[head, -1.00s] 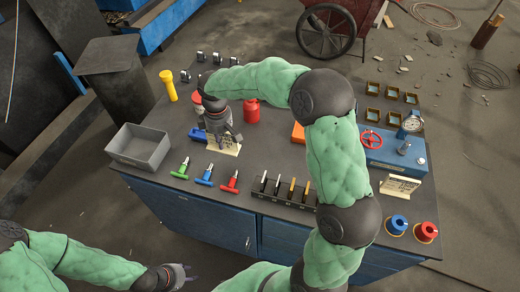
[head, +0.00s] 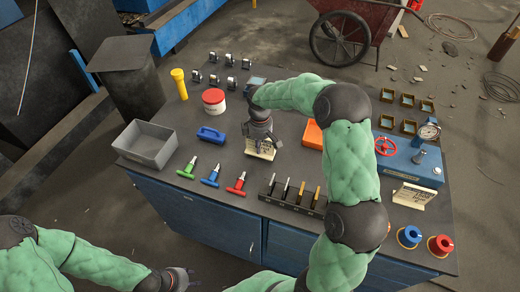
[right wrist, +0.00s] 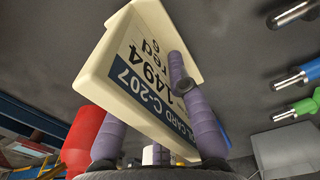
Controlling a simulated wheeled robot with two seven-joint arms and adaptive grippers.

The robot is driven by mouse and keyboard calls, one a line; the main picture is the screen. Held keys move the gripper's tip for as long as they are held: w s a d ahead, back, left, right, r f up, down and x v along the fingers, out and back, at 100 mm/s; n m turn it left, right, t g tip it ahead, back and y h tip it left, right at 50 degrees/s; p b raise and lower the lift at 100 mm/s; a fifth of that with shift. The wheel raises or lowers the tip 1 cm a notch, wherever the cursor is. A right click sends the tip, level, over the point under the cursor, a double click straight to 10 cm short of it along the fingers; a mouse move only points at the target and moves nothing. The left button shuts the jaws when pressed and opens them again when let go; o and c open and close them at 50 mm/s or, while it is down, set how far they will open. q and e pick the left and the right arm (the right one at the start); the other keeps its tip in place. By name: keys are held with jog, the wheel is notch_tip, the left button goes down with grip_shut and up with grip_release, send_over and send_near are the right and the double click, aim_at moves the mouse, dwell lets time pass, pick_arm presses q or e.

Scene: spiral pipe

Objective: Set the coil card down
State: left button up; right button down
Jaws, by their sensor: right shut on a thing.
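The cream coil card (head: 260,149), printed "CARD C-207", "1494", "red" and "6", is held in my right gripper (head: 261,135).
Green, blue and red T-handled tools (head: 236,183) and a dark tool rack (head: 290,200) lie nearer. An orange box (head: 312,135) is to the right. Another cream card (head: 411,195) stands far right.

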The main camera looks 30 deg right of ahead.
jog(key=shift+f, duration=0.8)
jog(key=shift+r, duration=0.1)
jog(key=c, duration=1.6)
grip_release()
jog(key=shift+f, duration=0.2)
jog(key=o, duration=0.4)
notch_tip(320, 180, up, 12)
jog(key=p, duration=0.3)
jog(key=shift+r, duration=0.2)
